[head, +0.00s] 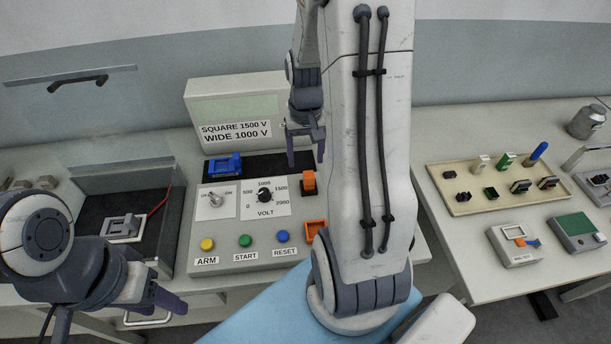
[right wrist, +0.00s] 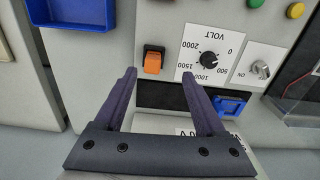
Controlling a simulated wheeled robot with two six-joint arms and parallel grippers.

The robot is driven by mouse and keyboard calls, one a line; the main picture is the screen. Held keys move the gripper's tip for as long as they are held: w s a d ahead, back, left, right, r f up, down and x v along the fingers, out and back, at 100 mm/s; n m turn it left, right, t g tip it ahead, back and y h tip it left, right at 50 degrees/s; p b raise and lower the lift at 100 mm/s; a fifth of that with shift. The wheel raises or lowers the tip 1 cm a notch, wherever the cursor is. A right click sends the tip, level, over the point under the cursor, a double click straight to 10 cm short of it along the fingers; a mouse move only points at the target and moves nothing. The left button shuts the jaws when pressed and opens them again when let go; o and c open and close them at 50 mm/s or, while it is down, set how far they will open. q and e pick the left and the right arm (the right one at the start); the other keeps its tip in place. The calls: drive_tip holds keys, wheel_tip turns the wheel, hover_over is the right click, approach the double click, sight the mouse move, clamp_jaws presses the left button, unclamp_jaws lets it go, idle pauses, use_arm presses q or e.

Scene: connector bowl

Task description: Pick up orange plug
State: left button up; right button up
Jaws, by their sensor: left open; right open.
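The orange plug (head: 309,180) is a small orange block with a dark part, on the sloped tester panel right of the volt dial. It also shows in the right wrist view (right wrist: 152,64), just beyond the fingertips and nearer the left finger. My right gripper (head: 305,156) is open and empty above the back of the panel, up and left of the plug in the head view. Its two fingers also show in the right wrist view (right wrist: 160,74). I see no contact with the plug. My left gripper (head: 165,303) is open and empty at the lower left, away from the plug.
The tester panel (head: 228,258) carries a volt dial (head: 264,195), a blue connector (head: 224,165), a toggle switch and several buttons. A beige tray (head: 460,204) with small parts stands on the right table.

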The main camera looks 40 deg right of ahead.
sight(309, 177)
drive_tip(key=shift+w+d+f+p, duration=0.1)
drive_tip(key=shift+d+f+p, duration=0.2)
drive_tip(key=shift+f, duration=1.5)
drive_tip(key=shift+d+f+p, duration=0.2)
drive_tip(key=shift+f+p, duration=0.25)
drive_tip(key=shift+f, duration=1.35)
drive_tip(key=shift+w+d+f+p, duration=0.1)
drive_tip(key=shift+d+f+p, duration=0.2)
drive_tip(key=shift+f, duration=1.5)
drive_tip(key=shift+m, duration=0.3)
clamp_jaws()
